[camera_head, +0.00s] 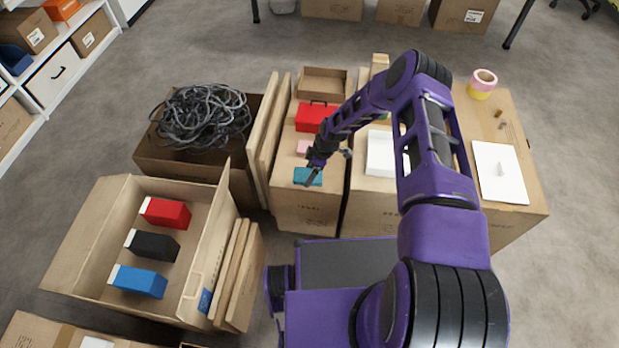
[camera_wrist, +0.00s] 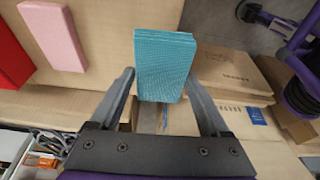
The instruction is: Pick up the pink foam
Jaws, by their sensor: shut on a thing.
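The pink foam (camera_head: 304,147) is a small pale pink block lying flat on top of a carton, just behind my gripper and partly hidden by it. In the wrist view the pink foam (camera_wrist: 54,36) is at the upper left, apart from my fingers. My gripper (camera_head: 313,175) is shut on a teal block (camera_head: 300,175), not on the foam. In the wrist view my gripper (camera_wrist: 160,76) has one finger on each side of the teal block (camera_wrist: 165,62). I cannot tell whether the teal block is clear of the carton.
A red box (camera_head: 313,117) lies behind the foam; it also shows in the wrist view (camera_wrist: 12,52). The carton (camera_head: 308,212) beneath has flattened cardboard on its left. An open carton (camera_head: 76,240) with red, black and blue items stands at lower left, a cable-filled carton (camera_head: 160,160) behind it.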

